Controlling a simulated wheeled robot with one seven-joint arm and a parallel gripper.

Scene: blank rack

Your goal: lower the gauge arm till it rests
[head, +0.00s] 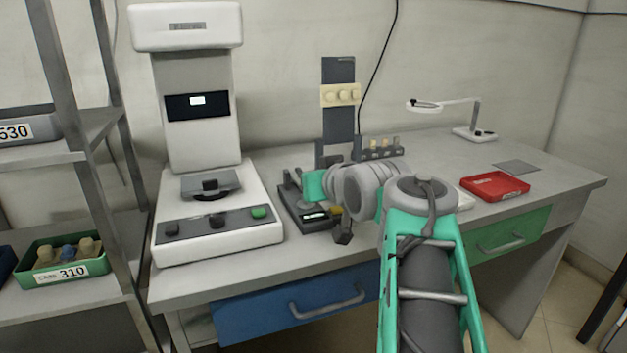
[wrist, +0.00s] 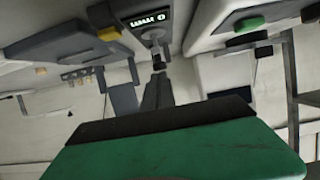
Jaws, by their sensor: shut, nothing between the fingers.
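The gauge (head: 297,208) is a small dark unit with a lit display and a yellow button, standing at the middle of the bench. In the wrist view it shows upside down at the top (wrist: 128,27). The gauge arm (wrist: 153,38) is a short grey piece beside the display, ending in a dark knob (wrist: 157,65). My gripper (wrist: 158,82) is shut and empty, with its fingertips close to the knob; I cannot tell whether they touch. In the head view my forearm and green hand hide part of the gauge. Whether the gauge arm is resting cannot be told.
A white machine (head: 215,250) with a green button stands left of the gauge. Behind is an upright rack (head: 338,125) with cream blanks. A red tray (head: 495,186) and a magnifier lamp (head: 474,130) are at right. A shelf with a green bin (head: 62,275) is at far left.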

